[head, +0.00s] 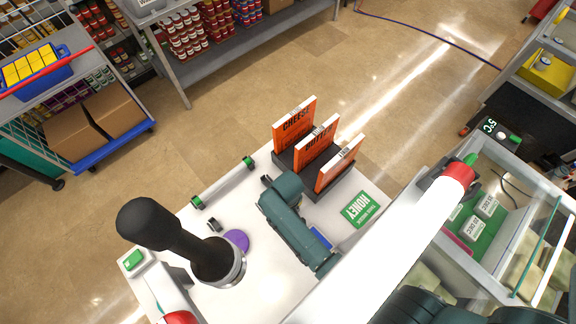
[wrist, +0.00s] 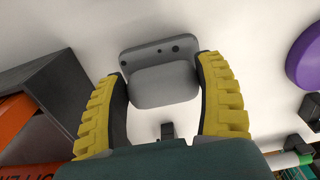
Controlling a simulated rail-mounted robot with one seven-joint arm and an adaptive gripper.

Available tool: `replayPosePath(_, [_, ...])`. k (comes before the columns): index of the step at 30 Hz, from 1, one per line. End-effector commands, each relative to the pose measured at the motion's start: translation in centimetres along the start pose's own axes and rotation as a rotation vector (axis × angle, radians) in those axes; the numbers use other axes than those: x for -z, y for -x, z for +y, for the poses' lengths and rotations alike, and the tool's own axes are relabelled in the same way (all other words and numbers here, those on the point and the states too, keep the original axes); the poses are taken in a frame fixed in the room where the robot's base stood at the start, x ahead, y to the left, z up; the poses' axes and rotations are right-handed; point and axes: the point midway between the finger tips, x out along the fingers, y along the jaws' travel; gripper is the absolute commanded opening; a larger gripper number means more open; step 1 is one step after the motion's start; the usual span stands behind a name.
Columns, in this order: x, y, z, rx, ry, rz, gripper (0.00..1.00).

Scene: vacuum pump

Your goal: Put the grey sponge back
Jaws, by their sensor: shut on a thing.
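The grey sponge (wrist: 163,88) shows in the wrist view as a rounded grey block between my fingers, in front of a grey part with small dark holes. I cannot tell whether that part belongs to it. My gripper (wrist: 163,90) has two yellow ribbed fingers with dark inner pads, closed on the block's two sides. The white tabletop (head: 275,265) lies behind it; I cannot tell whether the block touches it. In the head view my teal wrist is over the table, between the orange boxes and the purple disc, and hides the fingers and the sponge.
A dark rack (head: 290,160) with orange boxes (head: 316,147) stands at the table's far edge. A purple disc (head: 237,240), a green-ended bar (head: 224,182) and a green honey card (head: 361,208) lie around. A black-topped cylinder (head: 212,262) stands at left. A glass-sided case (head: 490,220) is at right.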

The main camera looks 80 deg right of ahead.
Motion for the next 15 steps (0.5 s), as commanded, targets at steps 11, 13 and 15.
replayPosePath(11, [0.0, -0.1, 0.0, 0.000, 0.000, 0.000, 1.00])
replayPosePath(13, [0.0, 0.2, 0.0, 0.000, 0.000, 0.000, 1.00])
replayPosePath(15, [0.1, 0.8, 0.0, 0.000, 0.000, 0.002, 1.00])
